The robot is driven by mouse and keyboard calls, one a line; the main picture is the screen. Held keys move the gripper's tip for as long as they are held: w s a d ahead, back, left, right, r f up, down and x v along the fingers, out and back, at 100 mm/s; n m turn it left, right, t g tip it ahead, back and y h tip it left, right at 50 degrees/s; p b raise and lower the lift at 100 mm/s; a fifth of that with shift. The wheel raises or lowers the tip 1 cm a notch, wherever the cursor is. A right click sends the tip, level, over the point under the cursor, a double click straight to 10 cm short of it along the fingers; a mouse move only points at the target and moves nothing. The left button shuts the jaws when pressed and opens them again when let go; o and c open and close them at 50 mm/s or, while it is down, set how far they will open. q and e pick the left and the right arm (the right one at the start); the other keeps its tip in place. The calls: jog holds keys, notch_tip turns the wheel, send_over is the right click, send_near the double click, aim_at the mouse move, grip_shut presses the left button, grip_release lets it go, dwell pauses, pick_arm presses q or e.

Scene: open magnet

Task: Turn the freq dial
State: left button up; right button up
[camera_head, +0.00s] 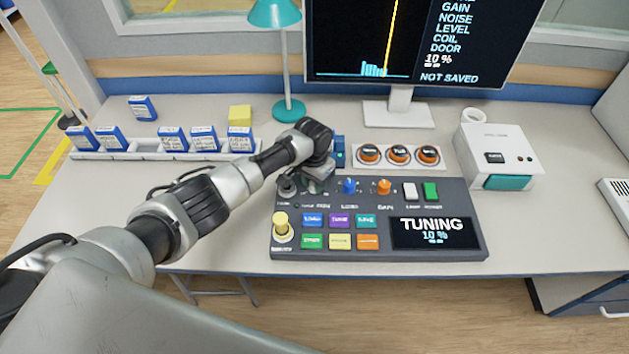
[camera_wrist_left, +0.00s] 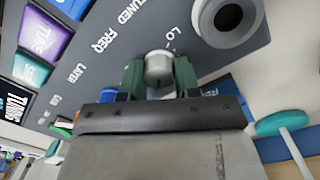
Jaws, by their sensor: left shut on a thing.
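The grey control console (camera_head: 455,203) lies on the desk, with a screen (camera_head: 432,232) reading TUNING 10 %. My left gripper (camera_head: 318,172) is over its top left part and hides the freq dial in the head view. In the left wrist view the freq dial (camera_wrist_left: 158,66) is a small pale grey knob beside the printed word FREQ. The green fingers of my left gripper (camera_wrist_left: 159,80) stand on either side of it and are shut on it. My right gripper is in neither view.
A dark round knob (camera_head: 287,187) sits just left of the gripper; blue (camera_head: 350,186) and orange (camera_head: 384,187) knobs sit to its right. A yellow knob (camera_head: 281,223) and coloured buttons are nearer. Three orange-ringed dials (camera_head: 398,154) and a monitor (camera_head: 400,110) stand behind.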

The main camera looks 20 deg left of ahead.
pick_arm(q)
jog(key=o, duration=0.9)
jog(key=r, duration=1)
jog(key=shift+w+a+r, duration=0.1)
jog(key=shift+a+r, duration=0.1)
jog(key=shift+r, duration=0.2)
